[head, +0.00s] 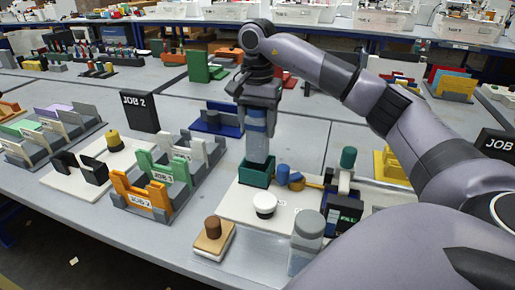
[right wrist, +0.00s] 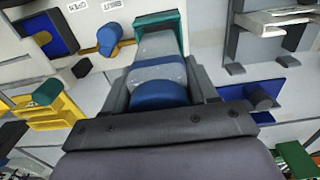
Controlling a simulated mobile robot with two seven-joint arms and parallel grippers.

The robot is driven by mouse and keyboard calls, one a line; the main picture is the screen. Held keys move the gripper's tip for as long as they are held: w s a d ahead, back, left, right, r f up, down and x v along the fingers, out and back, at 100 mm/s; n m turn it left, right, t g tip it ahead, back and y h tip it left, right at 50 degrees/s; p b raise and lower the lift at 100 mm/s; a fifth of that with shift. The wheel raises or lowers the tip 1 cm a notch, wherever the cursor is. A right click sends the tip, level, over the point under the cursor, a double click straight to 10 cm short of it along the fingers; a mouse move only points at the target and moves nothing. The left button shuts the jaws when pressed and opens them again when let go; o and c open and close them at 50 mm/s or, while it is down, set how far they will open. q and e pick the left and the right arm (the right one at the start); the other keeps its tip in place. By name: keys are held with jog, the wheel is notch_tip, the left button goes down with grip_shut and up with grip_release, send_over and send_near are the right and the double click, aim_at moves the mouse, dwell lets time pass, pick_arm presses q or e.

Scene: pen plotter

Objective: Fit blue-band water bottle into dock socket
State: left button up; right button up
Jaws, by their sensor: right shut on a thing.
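My right gripper (head: 258,108) is shut on the blue-band water bottle (head: 257,146), which is clear with a blue band and stands about upright. The dark green dock socket (head: 257,176) is directly below, on a white board. The bottle's lower end meets the socket and is hidden behind its front wall; how deep it sits I cannot tell. In the right wrist view the bottle (right wrist: 158,73) lies between the gripper's fingers (right wrist: 160,92), its far end at the green socket (right wrist: 160,17). My left gripper is not in view.
On the white board (head: 235,205) are a white-and-black round piece (head: 265,205) and a blue cylinder (head: 282,174). A clear grey-capped bottle (head: 306,242) and a brown-topped block (head: 213,237) stand in front. Orange and green holders (head: 142,195) are left. A black JOB 2 sign (head: 139,111) stands behind.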

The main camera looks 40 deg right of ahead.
aim_at(257, 143)
jog(key=shift+f, duration=2.65)
jog(key=shift+f, duration=0.15)
jog(key=o, duration=1.3)
notch_tip(257, 143, up, 12)
jog(key=shift+r+p, duration=0.1)
jog(key=shift+p, duration=0.6)
